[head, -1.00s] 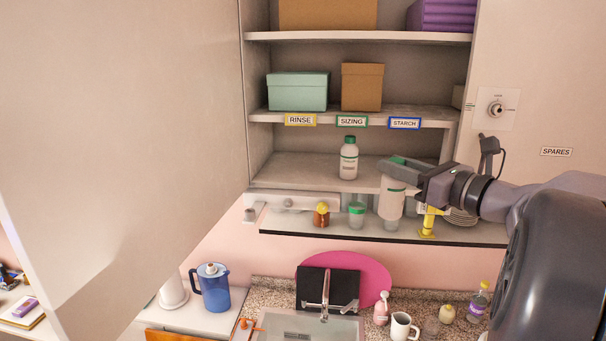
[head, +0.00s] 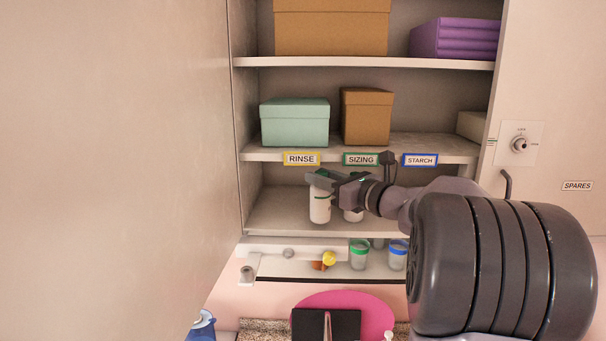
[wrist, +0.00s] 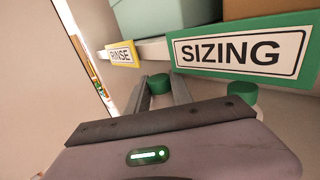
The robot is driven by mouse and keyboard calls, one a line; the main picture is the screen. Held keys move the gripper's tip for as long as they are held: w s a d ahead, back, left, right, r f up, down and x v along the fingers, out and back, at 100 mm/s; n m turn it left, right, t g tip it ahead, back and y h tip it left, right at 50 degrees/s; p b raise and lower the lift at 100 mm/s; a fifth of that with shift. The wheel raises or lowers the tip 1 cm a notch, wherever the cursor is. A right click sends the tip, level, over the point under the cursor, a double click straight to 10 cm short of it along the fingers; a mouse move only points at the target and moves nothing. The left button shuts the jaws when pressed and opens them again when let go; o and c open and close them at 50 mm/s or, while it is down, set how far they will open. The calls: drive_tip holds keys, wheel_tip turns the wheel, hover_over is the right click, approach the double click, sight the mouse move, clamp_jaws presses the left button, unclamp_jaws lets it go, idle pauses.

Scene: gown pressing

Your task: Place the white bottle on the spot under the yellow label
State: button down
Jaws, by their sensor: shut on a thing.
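The white bottle (head: 320,206) hangs upright in my gripper (head: 322,180), which is shut on it near its top. It is in the lower shelf bay, just right of below the yellow-framed RINSE label (head: 301,158). I cannot tell whether its base touches the shelf board (head: 275,213). In the wrist view its green cap (wrist: 159,84) sits between the fingers, and the RINSE label (wrist: 122,54) is ahead to the left. A second white bottle (head: 353,214) stands close to the right, below the green SIZING label (head: 360,159), partly hidden by my gripper.
The blue STARCH label (head: 420,160) is on the right. A mint box (head: 295,122) and a brown box (head: 366,117) stand on the shelf above. A large pale panel (head: 115,150) bounds the left. Lidded jars (head: 359,254) stand on the ledge below.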

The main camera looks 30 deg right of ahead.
drive_tip(key=w+f+p, duration=0.1)
drive_tip(key=w, duration=0.5)
drive_tip(key=shift+w+a+f+p, duration=0.2)
drive_tip(key=shift+a+f+p, duration=0.1)
drive_tip(key=shift+a, duration=0.1)
drive_tip(key=shift+s, duration=0.15)
drive_tip(key=shift+f, duration=0.2)
drive_tip(key=c, duration=1.1)
unclamp_jaws()
drive_tip(key=s+b, duration=0.1)
drive_tip(key=s, duration=0.3)
drive_tip(key=s+d+b, duration=0.1)
drive_tip(key=s, duration=0.2)
drive_tip(key=s+b, duration=0.1)
drive_tip(key=s, duration=0.3)
drive_tip(key=shift+s+d+r, duration=0.2)
drive_tip(key=shift+s+d, duration=0.1)
drive_tip(key=shift+s, duration=0.05)
